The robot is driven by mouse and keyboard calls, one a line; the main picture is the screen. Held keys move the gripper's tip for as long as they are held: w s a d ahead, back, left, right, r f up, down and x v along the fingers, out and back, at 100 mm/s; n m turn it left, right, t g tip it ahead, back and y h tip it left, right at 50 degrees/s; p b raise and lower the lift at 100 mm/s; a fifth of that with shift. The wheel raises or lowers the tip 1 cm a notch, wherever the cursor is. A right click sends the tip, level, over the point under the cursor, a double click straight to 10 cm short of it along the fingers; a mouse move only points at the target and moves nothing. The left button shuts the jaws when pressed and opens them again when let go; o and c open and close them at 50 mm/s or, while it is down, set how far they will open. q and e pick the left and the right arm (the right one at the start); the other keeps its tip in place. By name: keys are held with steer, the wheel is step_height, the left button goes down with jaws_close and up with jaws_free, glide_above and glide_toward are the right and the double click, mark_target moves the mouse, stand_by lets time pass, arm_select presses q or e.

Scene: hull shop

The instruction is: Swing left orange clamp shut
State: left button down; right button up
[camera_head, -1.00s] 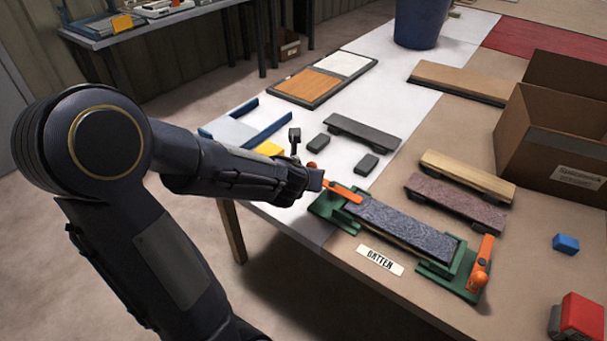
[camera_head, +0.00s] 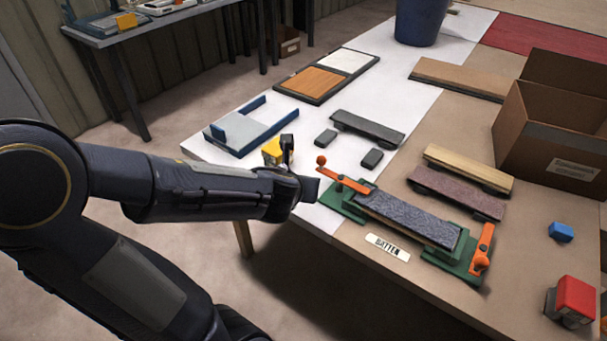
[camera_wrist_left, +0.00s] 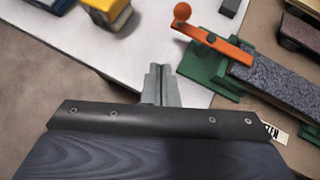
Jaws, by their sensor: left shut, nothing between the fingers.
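The left orange clamp (camera_head: 345,180) is a lever with a round ball knob, on the left end of a green fixture (camera_head: 341,203). Its ball end sticks out past the fixture's far left, clear of the speckled grey batten (camera_head: 408,218) lying in the fixture. In the left wrist view the clamp (camera_wrist_left: 216,42) is at upper right. My left gripper (camera_head: 311,188) is shut and empty, left of the clamp and apart from it; its fingers (camera_wrist_left: 160,84) show closed together in the wrist view. The right orange clamp (camera_head: 483,248) is at the other end. My right gripper is not in view.
A "BATTEN" label (camera_head: 387,247) lies in front of the fixture. Purple (camera_head: 457,192) and tan (camera_head: 468,169) battens lie behind it. A yellow block (camera_head: 272,151) and blue-sided tray (camera_head: 235,133) are beyond my arm. A cardboard box (camera_head: 548,135) stands at right.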

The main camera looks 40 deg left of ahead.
arm_select(q)
steer(key=shift+a+p+v, duration=0.2)
steer(key=shift+p+v, duration=0.25)
steer(key=shift+v, duration=0.9)
steer(key=shift+s, duration=0.1)
steer(key=s+d+r+n+g+h+p, duration=0.15)
steer(key=s+n, duration=0.35)
steer(key=n, duration=0.5)
steer(key=s+r+n+g+p, duration=0.25)
steer(key=s+n, duration=0.25)
steer(key=n, duration=0.5)
steer(key=s+d+r+n+h+p, duration=0.1)
steer(key=s+d+r+n+h, duration=0.1)
steer(key=d+n, duration=0.3)
steer(key=s+d+r+n+h+p, duration=0.1)
steer(key=d+n+h, duration=0.3)
steer(key=n, duration=0.4)
steer(key=shift+s+d+r+p, duration=0.3)
steer(key=shift+s+d+r, duration=0.2)
steer(key=shift+s+r, duration=0.4)
